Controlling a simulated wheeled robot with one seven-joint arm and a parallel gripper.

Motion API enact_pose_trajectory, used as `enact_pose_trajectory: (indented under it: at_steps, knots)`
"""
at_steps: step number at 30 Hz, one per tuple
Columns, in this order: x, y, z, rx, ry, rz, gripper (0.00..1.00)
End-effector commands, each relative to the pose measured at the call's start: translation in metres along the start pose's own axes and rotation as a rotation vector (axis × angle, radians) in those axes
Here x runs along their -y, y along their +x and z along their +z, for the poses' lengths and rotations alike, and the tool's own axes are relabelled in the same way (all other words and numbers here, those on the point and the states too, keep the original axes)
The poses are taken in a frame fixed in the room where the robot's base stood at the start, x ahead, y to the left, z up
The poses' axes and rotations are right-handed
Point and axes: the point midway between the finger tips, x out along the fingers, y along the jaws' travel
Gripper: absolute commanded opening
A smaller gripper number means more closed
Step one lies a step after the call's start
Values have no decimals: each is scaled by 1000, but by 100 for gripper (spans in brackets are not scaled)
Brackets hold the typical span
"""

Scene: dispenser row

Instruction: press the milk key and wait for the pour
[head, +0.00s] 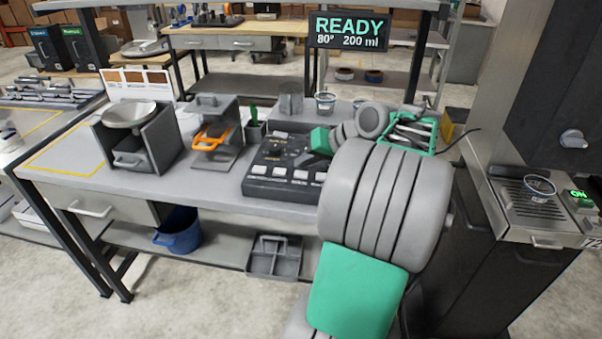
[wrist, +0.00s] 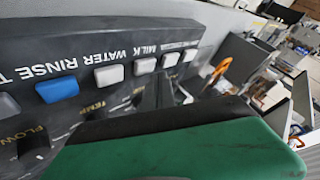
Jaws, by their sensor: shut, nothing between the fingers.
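The dark control panel (head: 285,165) stands on the grey bench, with a row of pale keys along its front. In the wrist view, the key by the word MILK (wrist: 145,66) is pale; a blue key (wrist: 57,89) and other pale keys share its row. My gripper (head: 308,158) is shut and empty, over the right part of the panel. In the wrist view its green and black body fills the bottom and hides part of the panel. I cannot tell whether it touches the panel. The display (head: 349,33) reads READY, 80°, 200 ml.
A clear cup (head: 325,103) stands behind the panel. Another cup (head: 540,186) stands on the metal drip tray (head: 523,214) at right, beside a green ON sign (head: 579,195).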

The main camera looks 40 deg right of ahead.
Motion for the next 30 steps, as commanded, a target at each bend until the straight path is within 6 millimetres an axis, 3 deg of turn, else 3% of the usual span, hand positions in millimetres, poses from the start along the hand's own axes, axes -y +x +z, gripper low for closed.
enact_pose_trajectory:
  at_steps: [30]
  knots:
    - [-6, 8, 6, 0, 0, 0, 0]
